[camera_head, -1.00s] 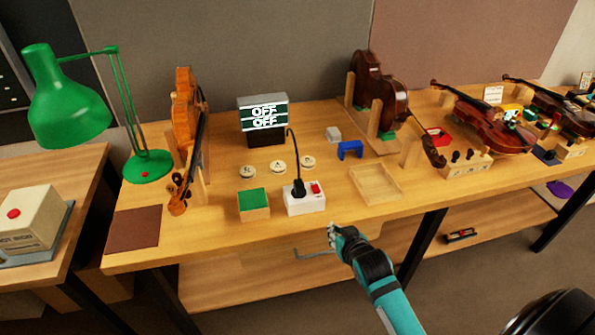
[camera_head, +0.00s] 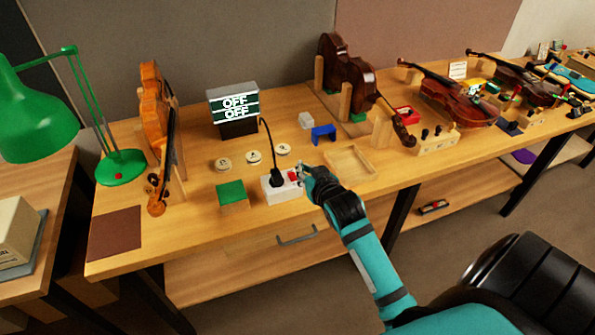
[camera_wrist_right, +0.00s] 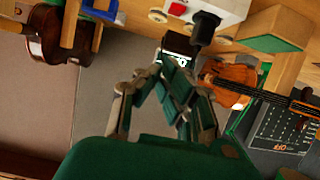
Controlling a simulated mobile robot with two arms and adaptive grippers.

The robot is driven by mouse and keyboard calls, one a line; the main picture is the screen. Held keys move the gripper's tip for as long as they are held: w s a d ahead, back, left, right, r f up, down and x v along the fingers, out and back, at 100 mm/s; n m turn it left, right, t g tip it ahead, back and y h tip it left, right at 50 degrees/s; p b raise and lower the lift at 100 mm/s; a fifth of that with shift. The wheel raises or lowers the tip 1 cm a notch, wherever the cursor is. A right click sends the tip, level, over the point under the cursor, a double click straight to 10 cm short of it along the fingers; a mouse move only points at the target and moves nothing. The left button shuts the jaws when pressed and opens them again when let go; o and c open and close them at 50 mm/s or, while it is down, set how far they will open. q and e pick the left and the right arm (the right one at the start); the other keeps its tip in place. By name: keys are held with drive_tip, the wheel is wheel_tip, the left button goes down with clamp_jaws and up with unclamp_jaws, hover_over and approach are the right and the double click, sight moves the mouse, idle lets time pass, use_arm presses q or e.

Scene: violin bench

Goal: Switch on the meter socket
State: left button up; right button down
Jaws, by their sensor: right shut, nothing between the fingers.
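The meter socket (camera_head: 284,193) is a white block near the bench's front edge, with a black plug (camera_head: 276,178) in it and a red switch (camera_head: 293,176) on its right part. The meter (camera_head: 233,110) behind it shows OFF on two lines. My right gripper (camera_head: 302,173) is shut and empty, at the socket's right end close by the red switch; I cannot tell whether it touches. The wrist view shows the socket (camera_wrist_right: 226,8), the red switch (camera_wrist_right: 177,8) and the plug (camera_wrist_right: 204,28) beyond my right fingers (camera_wrist_right: 165,72). My left gripper is out of view.
A green-topped block (camera_head: 232,195) stands left of the socket. A shallow wooden tray (camera_head: 352,164) lies to its right. Several round discs (camera_head: 254,158) and a blue bracket (camera_head: 323,134) lie behind. A violin (camera_head: 158,130) and a green lamp (camera_head: 118,166) stand at the left.

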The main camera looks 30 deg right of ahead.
drive_tip(key=p, duration=0.1)
hover_over(293, 176)
drive_tip(key=s, duration=0.2)
wheel_tip(293, 176, down, 2)
drive_tip(key=shift+w+d+f, duration=0.1)
drive_tip(key=shift+f, duration=0.05)
wheel_tip(293, 176, down, 3)
drive_tip(key=shift+r+p, duration=0.1)
drive_tip(key=shift+p, duration=0.3)
drive_tip(key=shift+s+f, duration=0.3)
drive_tip(key=shift+f, duration=0.45)
